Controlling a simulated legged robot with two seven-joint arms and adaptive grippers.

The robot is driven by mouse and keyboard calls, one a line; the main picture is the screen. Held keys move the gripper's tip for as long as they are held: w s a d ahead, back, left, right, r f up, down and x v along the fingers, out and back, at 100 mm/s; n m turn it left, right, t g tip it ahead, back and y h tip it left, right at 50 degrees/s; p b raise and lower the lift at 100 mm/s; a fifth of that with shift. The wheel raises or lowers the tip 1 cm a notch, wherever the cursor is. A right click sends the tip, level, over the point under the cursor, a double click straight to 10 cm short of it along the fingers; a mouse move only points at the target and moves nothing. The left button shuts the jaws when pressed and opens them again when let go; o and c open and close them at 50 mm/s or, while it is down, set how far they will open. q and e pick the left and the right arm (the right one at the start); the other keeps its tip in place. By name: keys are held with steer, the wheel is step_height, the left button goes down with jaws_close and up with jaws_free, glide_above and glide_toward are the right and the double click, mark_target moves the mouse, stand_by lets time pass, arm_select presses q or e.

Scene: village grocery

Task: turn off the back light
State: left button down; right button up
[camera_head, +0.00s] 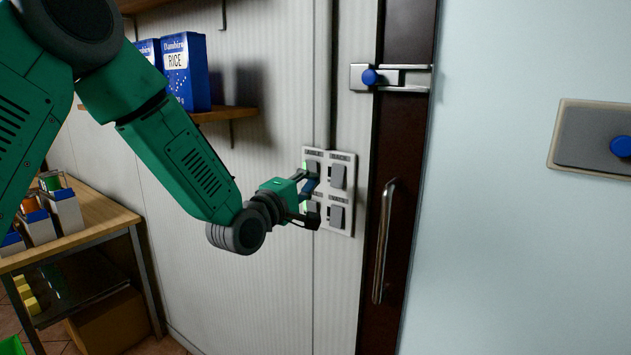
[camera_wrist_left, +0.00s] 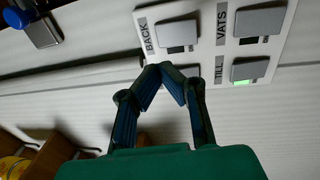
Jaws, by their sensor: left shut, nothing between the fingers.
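A white switch panel with four grey rocker switches is on the wall beside the dark door frame. The switch labelled BACK (camera_wrist_left: 178,33) is at the panel's upper right in the head view (camera_head: 337,176); no green light shows beside it. The VATS switch (camera_wrist_left: 260,22) is below it, also with no green showing. The TILL switch (camera_wrist_left: 250,70), at the lower left, has a green light lit. My left gripper (camera_head: 314,203) is shut and empty in front of the panel's left column; its closed tips also show in the left wrist view (camera_wrist_left: 164,68). Contact cannot be told.
A vertical door handle (camera_head: 384,240) and a latch with a blue knob (camera_head: 369,77) are right of the panel. A shelf (camera_head: 222,114) with rice boxes (camera_head: 184,72) is behind my left arm. A wooden table (camera_head: 97,218) with cartons is at the lower left.

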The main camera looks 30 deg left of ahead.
arm_select(q)
steer(key=s+d+r, duration=0.1)
steer(key=s+r, duration=0.1)
steer(key=s, duration=0.5)
steer(key=s+d+f+m+g+b, duration=0.2)
steer(key=s+f+m+g, duration=0.1)
steer(key=f, duration=0.8)
steer(key=s+d+f+m+g+b, duration=0.1)
steer(key=s+f+m+g, duration=0.2)
steer(key=f, duration=0.8)
steer(key=s+d+f+m+g+b, duration=0.2)
steer(key=s+f+m+g, duration=0.1)
steer(key=f, duration=0.9)
steer(key=s+f+m+g+b, duration=0.1)
steer(key=s+f+m+g, duration=0.3)
steer(key=s+f, duration=0.6)
steer(key=s+d+f+m+g+y+b, duration=0.1)
steer(key=s+f+m+g, duration=0.3)
steer(key=s+f, duration=0.6)
steer(key=s+g+b, duration=0.1)
steer(key=s, duration=0.5)
steer(key=shift+d+m+g+y, duration=0.25)
steer(key=shift+m+g+y, duration=0.05)
steer(key=shift+m+g, duration=0.1)
arm_select(e)
step_height(320, 180, down, 9)
steer(key=shift+d, duration=0.4)
